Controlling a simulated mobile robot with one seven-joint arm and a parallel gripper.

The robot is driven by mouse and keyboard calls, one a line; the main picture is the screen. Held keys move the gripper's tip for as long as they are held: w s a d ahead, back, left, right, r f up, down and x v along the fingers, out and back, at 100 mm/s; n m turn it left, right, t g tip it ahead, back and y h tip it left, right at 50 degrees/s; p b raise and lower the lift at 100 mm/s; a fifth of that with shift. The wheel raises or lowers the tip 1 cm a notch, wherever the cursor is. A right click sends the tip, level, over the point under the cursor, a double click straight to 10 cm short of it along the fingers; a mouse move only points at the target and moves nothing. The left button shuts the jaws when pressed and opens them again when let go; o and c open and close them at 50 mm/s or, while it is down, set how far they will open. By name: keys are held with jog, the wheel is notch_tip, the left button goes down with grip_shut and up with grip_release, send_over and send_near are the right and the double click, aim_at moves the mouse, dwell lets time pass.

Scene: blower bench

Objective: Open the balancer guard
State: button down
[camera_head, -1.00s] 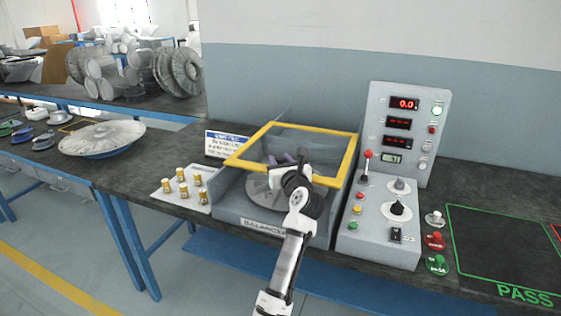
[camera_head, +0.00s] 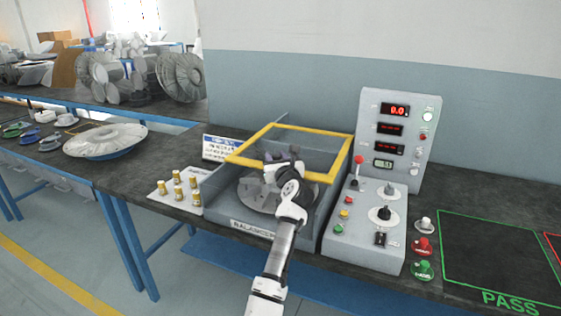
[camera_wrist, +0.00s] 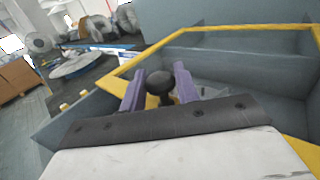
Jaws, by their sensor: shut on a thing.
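The balancer guard (camera_head: 245,161) is a clear panel in a yellow frame over the grey balancer box (camera_head: 215,207). Its front edge stands raised above the box, so the guard is tilted partly open. The guard frame also shows in the wrist view (camera_wrist: 240,27). My gripper (camera_head: 283,160) is at the guard's front bar. In the wrist view its purple fingers (camera_wrist: 159,88) are on either side of a black knob (camera_wrist: 160,82), and they are shut on it. A grey round rotor (camera_head: 255,195) lies inside the box, partly hidden by my arm.
A control panel (camera_head: 352,240) with switches stands right of the box, beneath a display tower (camera_head: 424,143). Several brass weights (camera_head: 177,177) stand on a plate at left. A sign (camera_head: 222,146) stands behind them. Green and red knobs (camera_head: 422,247) sit right of the panel.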

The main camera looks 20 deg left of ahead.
jog(key=shift+w+d, duration=0.1)
jog(key=c, duration=1)
grip_release()
jog(key=shift+c, duration=0.2)
jog(key=b+v, duration=0.2)
jog(key=v, duration=1.1)
jog(key=shift+s+d, duration=0.15)
jog(key=shift+s, duration=0.25)
